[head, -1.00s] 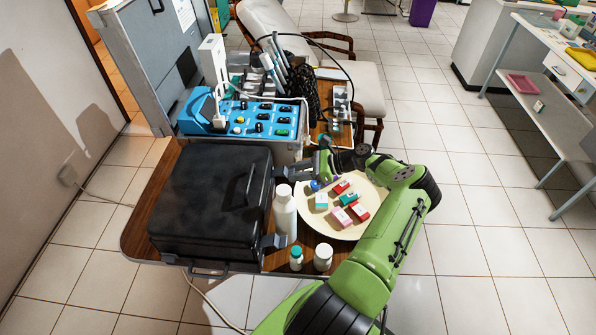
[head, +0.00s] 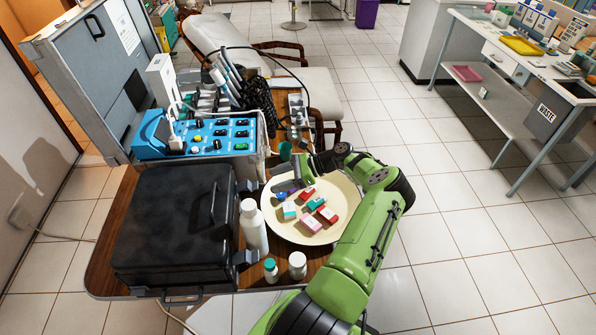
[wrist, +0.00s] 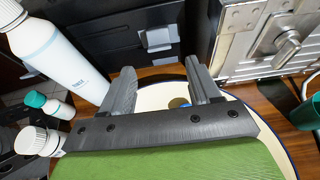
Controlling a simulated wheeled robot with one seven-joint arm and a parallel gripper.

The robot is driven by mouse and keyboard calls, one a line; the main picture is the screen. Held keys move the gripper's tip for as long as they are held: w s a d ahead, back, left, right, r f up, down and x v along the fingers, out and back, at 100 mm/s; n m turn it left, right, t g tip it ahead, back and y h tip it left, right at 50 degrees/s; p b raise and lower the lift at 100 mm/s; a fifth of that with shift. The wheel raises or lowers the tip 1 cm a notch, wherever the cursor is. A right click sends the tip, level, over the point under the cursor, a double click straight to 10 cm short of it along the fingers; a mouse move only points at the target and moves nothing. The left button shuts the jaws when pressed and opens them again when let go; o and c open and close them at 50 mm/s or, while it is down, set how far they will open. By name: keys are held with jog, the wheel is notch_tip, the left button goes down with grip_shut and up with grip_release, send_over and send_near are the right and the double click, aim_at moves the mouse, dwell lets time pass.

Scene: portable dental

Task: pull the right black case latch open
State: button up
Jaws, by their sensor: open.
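The black case (head: 170,235) lies closed on the wooden cart at the left of the head view. Its far, right-hand latch (head: 248,185) is on the side facing my arm. In the wrist view this grey latch (wrist: 158,38) sits on the dark case wall, just beyond my fingertips. The near latch (head: 246,258) shows beside the white bottle. My gripper (wrist: 160,68) is open and empty, its two fingers pointing at the case with a gap before the latch.
A tall white bottle (head: 253,228) and two small bottles (head: 271,270) (head: 297,265) stand in front of the latch side. A cream plate (head: 275,220) holds several small boxes. The blue control unit (head: 215,137) and a teal cup (head: 285,151) are behind.

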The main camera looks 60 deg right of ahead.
jog(key=v, duration=1)
jog(key=shift+s, duration=0.1)
jog(key=w+a+r+n+g+h, duration=0.1)
jog(key=w+a+r+n+g, duration=0.3)
jog(key=a, duration=0.5)
jog(key=w+a+r+n+g+h, duration=0.2)
jog(key=w+a+r+n+g, duration=0.15)
jog(key=a+r+n, duration=0.4)
jog(key=w+a+r+n+g+h, duration=0.1)
jog(key=w+a+r+n+g, duration=0.25)
jog(key=a, duration=0.65)
jog(key=s+a+r+n+t+h, duration=0.2)
jog(key=s+a+r+n+h, duration=0.3)
jog(key=a, duration=0.5)
jog(key=s+a+r+n+t, duration=0.1)
jog(key=s+a+n+t, duration=0.1)
jog(key=s+n, duration=0.2)
jog(key=s+a+r+n+t, duration=0.1)
jog(key=s+a+n+t, duration=0.1)
jog(key=s, duration=0.8)
jog(key=shift+a+n, duration=0.65)
jog(key=shift+n, duration=0.45)
